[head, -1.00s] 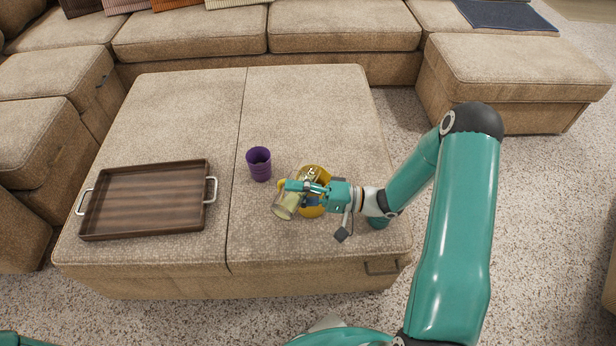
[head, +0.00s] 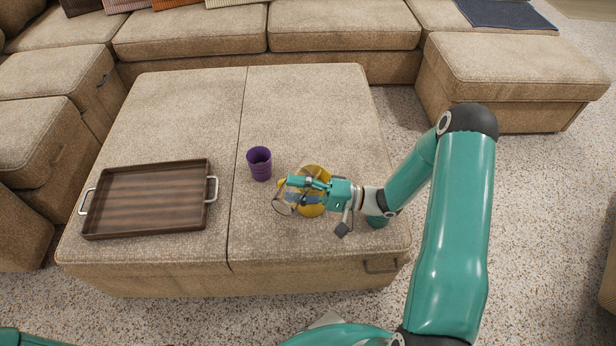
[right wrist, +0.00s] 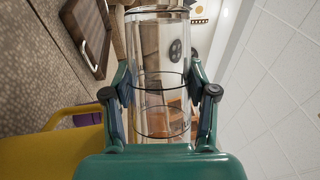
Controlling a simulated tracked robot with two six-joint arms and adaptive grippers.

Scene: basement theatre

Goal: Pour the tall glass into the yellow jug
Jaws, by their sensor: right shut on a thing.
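My right gripper (head: 297,190) is shut on the tall clear glass (head: 284,204), with one finger on each side of it in the right wrist view (right wrist: 158,95). The glass is strongly tilted, close above or beside the yellow jug (head: 314,209). The gripper and glass cover part of the jug, so I cannot tell whether the glass's mouth is over its opening. The jug stands on the right half of the ottoman; its yellow side shows at lower left in the right wrist view (right wrist: 45,150). How much liquid the glass holds is unclear. My left gripper is out of view.
A purple cup (head: 259,164) stands just left of the jug on the beige ottoman (head: 190,105). A dark wooden tray (head: 150,199) with metal handles lies on the left half, empty. The ottoman's back part is clear. A sofa surrounds it.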

